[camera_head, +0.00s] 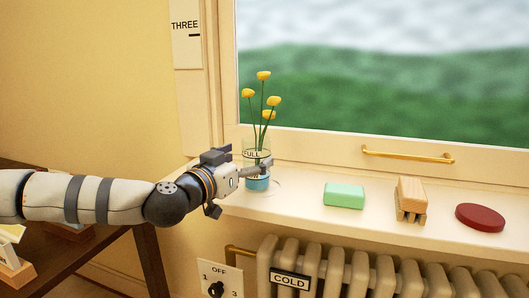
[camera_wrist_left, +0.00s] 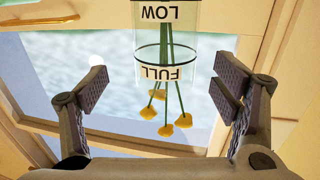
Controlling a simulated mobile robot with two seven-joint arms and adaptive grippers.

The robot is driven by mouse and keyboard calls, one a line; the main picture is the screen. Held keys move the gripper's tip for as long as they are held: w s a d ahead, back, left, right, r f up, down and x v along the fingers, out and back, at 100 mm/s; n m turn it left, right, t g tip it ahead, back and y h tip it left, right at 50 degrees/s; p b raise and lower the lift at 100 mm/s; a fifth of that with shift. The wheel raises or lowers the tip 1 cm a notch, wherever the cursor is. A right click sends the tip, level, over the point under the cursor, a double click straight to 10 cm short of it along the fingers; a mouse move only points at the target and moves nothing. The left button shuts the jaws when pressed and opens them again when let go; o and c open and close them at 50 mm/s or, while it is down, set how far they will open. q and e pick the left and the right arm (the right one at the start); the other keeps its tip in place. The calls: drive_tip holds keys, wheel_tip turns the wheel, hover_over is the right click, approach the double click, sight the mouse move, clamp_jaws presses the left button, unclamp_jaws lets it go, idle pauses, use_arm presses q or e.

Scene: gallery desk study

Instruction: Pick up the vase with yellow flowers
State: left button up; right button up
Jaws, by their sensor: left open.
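The vase (camera_head: 258,182) is a clear glass with blue water at its base and a FULL label, and it stands upright on the windowsill. Yellow flowers (camera_head: 263,76) on green stems rise from it. My left gripper (camera_head: 250,167) reaches in from the left at the vase and partly hides it. In the left wrist view the vase (camera_wrist_left: 150,65) appears upside down, with LOW and FULL labels, between the open fingers (camera_wrist_left: 165,90). Gaps show between the vase and both fingers there. My right gripper is not in view.
On the sill (camera_head: 290,205) to the right are a green block (camera_head: 344,195), a wooden brush (camera_head: 412,194) and a dark red disc (camera_head: 480,217). A radiator (camera_head: 350,272) with a COLD sign is below. The window (camera_head: 400,90) with a brass handle (camera_head: 408,155) is behind.

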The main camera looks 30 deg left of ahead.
sight(257, 148)
use_arm(q)
drive_tip(key=w, duration=0.1)
drive_tip(key=w+b, duration=0.1)
drive_tip(key=w, duration=0.3)
drive_tip(key=shift+w+a+f+b, duration=0.25)
drive_tip(key=shift+a+f+b, duration=0.05)
drive_tip(key=shift+a+b, duration=0.1)
drive_tip(key=shift+w+r, duration=0.1)
drive_tip(key=shift+w, duration=0.2)
drive_tip(key=shift+r, duration=0.25)
drive_tip(key=c, duration=1.7)
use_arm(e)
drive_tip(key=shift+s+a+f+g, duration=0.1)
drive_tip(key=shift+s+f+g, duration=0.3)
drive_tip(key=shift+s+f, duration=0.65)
use_arm(q)
drive_tip(key=shift+r, duration=0.15)
